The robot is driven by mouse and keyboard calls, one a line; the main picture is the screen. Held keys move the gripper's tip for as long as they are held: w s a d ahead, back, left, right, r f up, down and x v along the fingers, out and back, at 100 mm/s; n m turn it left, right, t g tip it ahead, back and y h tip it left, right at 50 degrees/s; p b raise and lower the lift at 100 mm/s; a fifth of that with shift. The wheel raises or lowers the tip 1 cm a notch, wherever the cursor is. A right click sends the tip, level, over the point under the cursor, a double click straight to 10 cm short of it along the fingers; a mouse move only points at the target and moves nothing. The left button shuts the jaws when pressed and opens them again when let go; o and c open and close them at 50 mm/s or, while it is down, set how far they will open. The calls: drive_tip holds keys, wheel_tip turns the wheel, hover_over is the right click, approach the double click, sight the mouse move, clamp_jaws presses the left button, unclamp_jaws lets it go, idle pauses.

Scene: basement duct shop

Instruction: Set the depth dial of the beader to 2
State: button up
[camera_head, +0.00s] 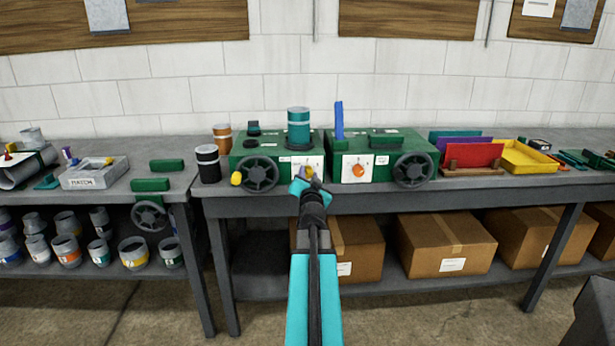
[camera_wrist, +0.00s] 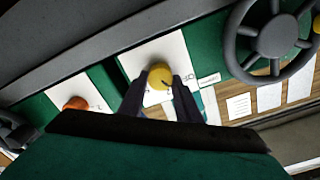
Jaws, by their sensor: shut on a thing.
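A green machine (camera_head: 280,180) with a teal cylinder on top stands on the bench. Its white dial plate (camera_wrist: 137,62) bears a yellow dial (camera_wrist: 159,74). My gripper (camera_wrist: 161,82) is shut on the yellow dial, one dark finger at each side. A short dark mark shows on the dial face; the numbers around it are too small or hidden to read. In the head view my gripper (camera_head: 308,186) covers much of the dial at the right end of that machine's front. I cannot read a name that tells which machine is the beader.
A second green machine (camera_head: 384,151) close on the right has an orange dial (camera_head: 358,170) and a dark handwheel (camera_head: 413,170). The left machine has a handwheel (camera_head: 260,174) with a yellow handle (camera_head: 236,178). A black cup (camera_head: 208,163) stands left; a yellow tray (camera_head: 525,158) lies right.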

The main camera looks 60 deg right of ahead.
drive_tip(key=m, duration=0.6)
drive_tip(key=shift+s+d+r+p, duration=0.1)
drive_tip(key=shift+d+p, duration=0.1)
drive_tip(key=shift+p, duration=0.1)
idle(0.4)
drive_tip(key=o, duration=1.1)
drive_tip(key=shift+c, duration=0.2)
drive_tip(key=shift+a, duration=0.1)
